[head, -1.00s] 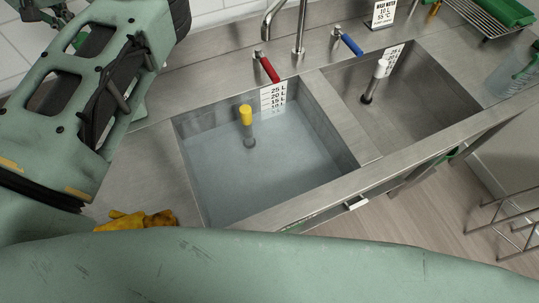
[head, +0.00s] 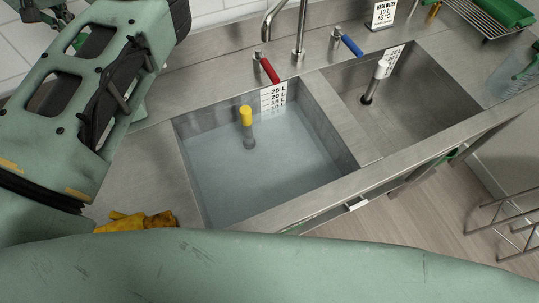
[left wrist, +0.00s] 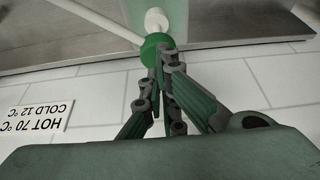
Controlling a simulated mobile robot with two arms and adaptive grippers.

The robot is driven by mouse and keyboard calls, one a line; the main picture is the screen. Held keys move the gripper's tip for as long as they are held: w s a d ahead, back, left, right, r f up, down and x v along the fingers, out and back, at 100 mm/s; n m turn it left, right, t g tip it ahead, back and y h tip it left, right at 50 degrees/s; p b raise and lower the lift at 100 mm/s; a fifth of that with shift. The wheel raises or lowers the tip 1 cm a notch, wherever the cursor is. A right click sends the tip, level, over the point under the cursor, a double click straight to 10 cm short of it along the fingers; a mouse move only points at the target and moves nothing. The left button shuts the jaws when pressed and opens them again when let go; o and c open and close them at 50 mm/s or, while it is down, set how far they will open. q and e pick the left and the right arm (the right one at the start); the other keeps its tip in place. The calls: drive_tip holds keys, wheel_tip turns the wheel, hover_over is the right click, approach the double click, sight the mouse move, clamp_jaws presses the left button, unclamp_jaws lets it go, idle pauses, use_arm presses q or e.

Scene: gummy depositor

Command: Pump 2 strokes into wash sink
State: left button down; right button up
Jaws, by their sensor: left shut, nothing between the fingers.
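The wash sink, the left basin (head: 190,165), holds water with a yellow-topped standpipe (head: 246,116) standing in it. In the left wrist view my left gripper (left wrist: 165,68) is shut with nothing between its fingers. Its fingertips are at a round green part (left wrist: 157,46) with a white knob (left wrist: 156,20) beyond it, possibly the pump head; I cannot tell whether they touch. In the head view part of the gripper (head: 42,10) shows at the top left corner, with the rest hidden by my arm. My right gripper is not in view.
The right basin (head: 425,108) looks empty and holds a white-topped standpipe (head: 381,70). Red (head: 268,68) and blue (head: 350,45) tap levers stand behind the basins. Yellow gloves (head: 135,221) lie at the front left. A water sign (head: 384,14) stands at the back.

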use_arm(q)
drive_tip(key=shift+s+f+b, duration=0.1)
drive_tip(key=shift+f+b, duration=1.45)
drive_tip(key=shift+f, duration=0.15)
drive_tip(key=shift+r+p, duration=0.7)
drive_tip(key=shift+r, duration=0.9)
drive_tip(key=shift+f, duration=0.15)
